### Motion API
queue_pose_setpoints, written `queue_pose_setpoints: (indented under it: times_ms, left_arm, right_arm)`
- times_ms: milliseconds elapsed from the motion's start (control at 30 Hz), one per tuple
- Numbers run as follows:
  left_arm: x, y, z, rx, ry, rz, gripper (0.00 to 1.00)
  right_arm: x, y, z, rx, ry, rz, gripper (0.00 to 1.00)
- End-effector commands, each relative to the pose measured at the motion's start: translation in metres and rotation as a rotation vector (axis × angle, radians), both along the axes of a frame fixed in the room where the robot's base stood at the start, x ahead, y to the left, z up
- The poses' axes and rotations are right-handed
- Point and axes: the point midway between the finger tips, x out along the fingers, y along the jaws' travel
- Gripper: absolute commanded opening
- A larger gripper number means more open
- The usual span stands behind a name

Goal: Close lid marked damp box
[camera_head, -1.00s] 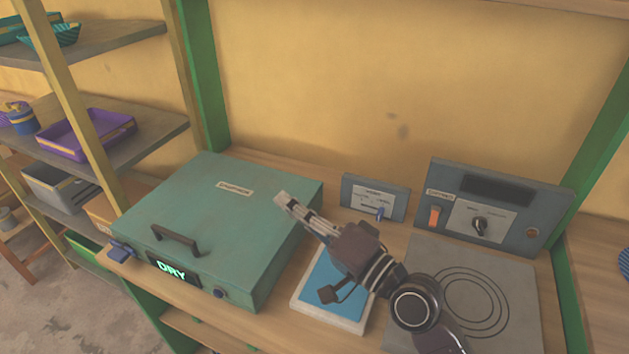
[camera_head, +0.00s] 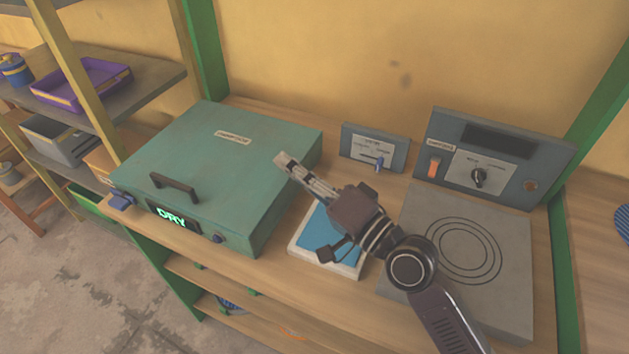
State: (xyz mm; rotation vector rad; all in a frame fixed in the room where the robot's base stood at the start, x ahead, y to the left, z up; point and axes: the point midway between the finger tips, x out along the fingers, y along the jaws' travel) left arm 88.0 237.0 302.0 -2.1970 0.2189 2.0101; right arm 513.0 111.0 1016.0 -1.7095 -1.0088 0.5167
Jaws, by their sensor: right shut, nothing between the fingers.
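A teal box (camera_head: 222,165) with a flat lid sits on the wooden bench at centre left, and its lid lies down shut. A dark handle (camera_head: 175,187) is on the lid near the front left. A label (camera_head: 232,136) is on the lid top, too small to read surely. A lit green display on the front reads "DRY" (camera_head: 172,216). My right gripper (camera_head: 280,158) is shut and empty, its fingertips over or beside the lid's right edge; I cannot tell if they touch it. My left gripper is not in view.
A blue pad in a pale frame (camera_head: 318,237) lies under my right arm. A plate with rings (camera_head: 490,270) is at the right, with a control panel (camera_head: 490,160) behind it. A small panel with a blue lever (camera_head: 374,150) stands at the back. Shelves with trays (camera_head: 80,85) are at the left.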

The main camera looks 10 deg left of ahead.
Motion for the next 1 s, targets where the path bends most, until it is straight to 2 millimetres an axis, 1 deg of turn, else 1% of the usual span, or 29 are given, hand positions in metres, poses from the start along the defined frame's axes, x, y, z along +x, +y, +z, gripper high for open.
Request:
queue_pose_setpoints:
  times_ms: [200,467,700,1000]
  left_arm:
    - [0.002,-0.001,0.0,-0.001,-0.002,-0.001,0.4]
    - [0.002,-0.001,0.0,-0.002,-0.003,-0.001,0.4]
    - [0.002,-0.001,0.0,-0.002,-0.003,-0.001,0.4]
    - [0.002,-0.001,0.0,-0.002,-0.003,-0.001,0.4]
  right_arm:
    - [-0.021,-0.032,-0.007,-0.007,0.0,-0.001,0.0]
    - [-0.044,-0.065,-0.011,-0.008,-0.001,0.001,0.0]
    - [-0.056,-0.081,-0.013,-0.004,-0.003,0.004,0.0]
    - [-0.06,-0.088,-0.013,-0.001,-0.001,0.001,0.0]
